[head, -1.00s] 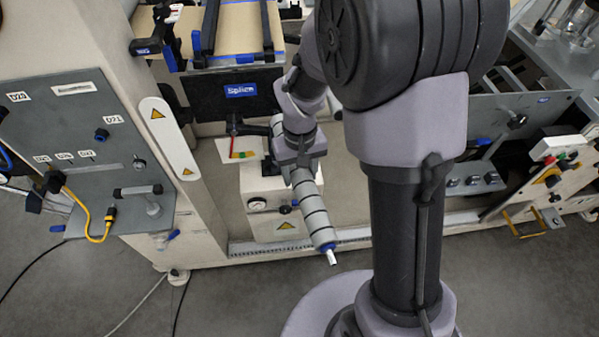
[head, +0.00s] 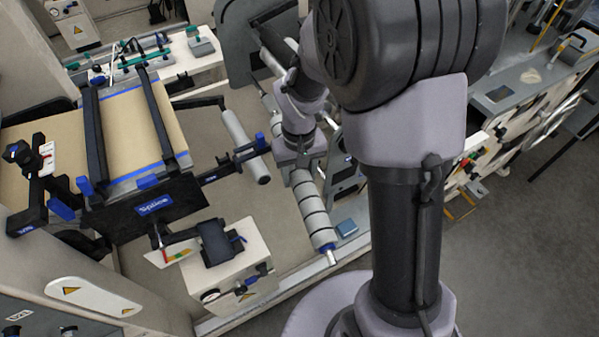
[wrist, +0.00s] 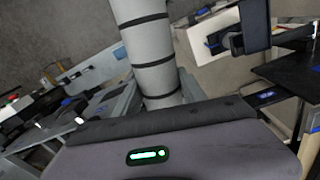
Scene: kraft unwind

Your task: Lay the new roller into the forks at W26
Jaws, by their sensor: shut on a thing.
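My gripper (head: 298,160) is shut on a grey roller with black bands and a blue end, the new roller (head: 313,208). The roller hangs tilted in the head view, its blue end and metal shaft tip pointing down toward the lower right.
The splice table (head: 130,125) with brown web stands at the left, with a black Splice panel (head: 150,206) in front. A pale cabinet (head: 232,262) is below it. Another grey roller (head: 245,145) lies left of my arm. A grey bench (head: 520,85) is at the right. Floor is open at the lower right.

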